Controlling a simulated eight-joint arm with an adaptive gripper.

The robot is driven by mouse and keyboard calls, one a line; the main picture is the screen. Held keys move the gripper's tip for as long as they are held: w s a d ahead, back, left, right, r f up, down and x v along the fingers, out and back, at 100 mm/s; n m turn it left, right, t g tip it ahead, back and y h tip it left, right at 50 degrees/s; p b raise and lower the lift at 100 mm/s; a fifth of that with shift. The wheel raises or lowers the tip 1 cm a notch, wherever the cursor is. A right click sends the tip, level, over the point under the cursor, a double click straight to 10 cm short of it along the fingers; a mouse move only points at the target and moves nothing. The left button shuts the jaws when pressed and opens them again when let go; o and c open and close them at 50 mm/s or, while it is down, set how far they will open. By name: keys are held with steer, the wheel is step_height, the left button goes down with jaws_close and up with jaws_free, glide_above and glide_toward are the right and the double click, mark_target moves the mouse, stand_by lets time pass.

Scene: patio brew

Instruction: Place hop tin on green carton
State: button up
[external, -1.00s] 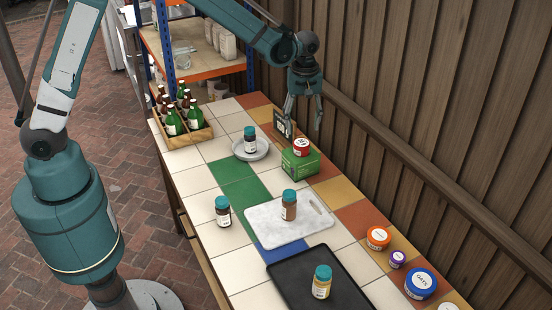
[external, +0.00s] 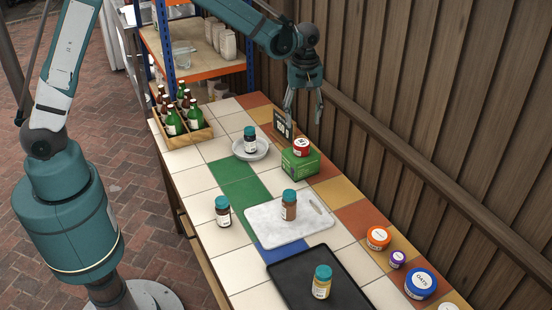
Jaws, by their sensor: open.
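A green carton (external: 299,167) stands on the tiled table near the wooden wall. A small red tin (external: 301,147) with a white label sits on top of the carton; its lettering is too small to read, so I cannot tell if it is the hop tin. My gripper (external: 304,118) is open and empty, its fingers pointing down above the red tin and apart from it. Other tins stand at the table's front right: an orange one (external: 378,238), a small purple one (external: 397,259) and a blue one (external: 420,284).
A small dark sign (external: 282,124) stands right behind the carton. Teal-capped jars stand on a round dish (external: 262,153), a marble board (external: 262,226), a black tray (external: 297,268) and the bare tiles. A wooden bottle crate (external: 184,134) is at the back left. A wooden wall (external: 440,130) bounds the right.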

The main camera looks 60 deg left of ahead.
steer(key=s+a+r+m+t, duration=0.2)
steer(key=s+r+m, duration=0.1)
steer(key=s+r, duration=0.6)
steer(key=s+a+r+m+t, duration=0.1)
steer(key=s+a+r+m, duration=0.2)
steer(key=s+r, duration=0.65)
steer(key=s+a+m+t, duration=0.1)
steer(key=s+m+t, duration=0.1)
steer(key=s, duration=0.9)
steer(key=s+a+m+t, duration=0.2)
steer(key=s+m, duration=0.3)
steer(key=s, duration=0.6)
steer(key=shift+s+r, duration=0.2)
steer(key=shift+s, duration=0.15)
steer(key=shift+f, duration=0.1)
step_height(320, 180, down, 4)
steer(key=b, duration=0.3)
steer(key=shift+r+b, duration=0.2)
steer(key=shift+b, duration=0.2)
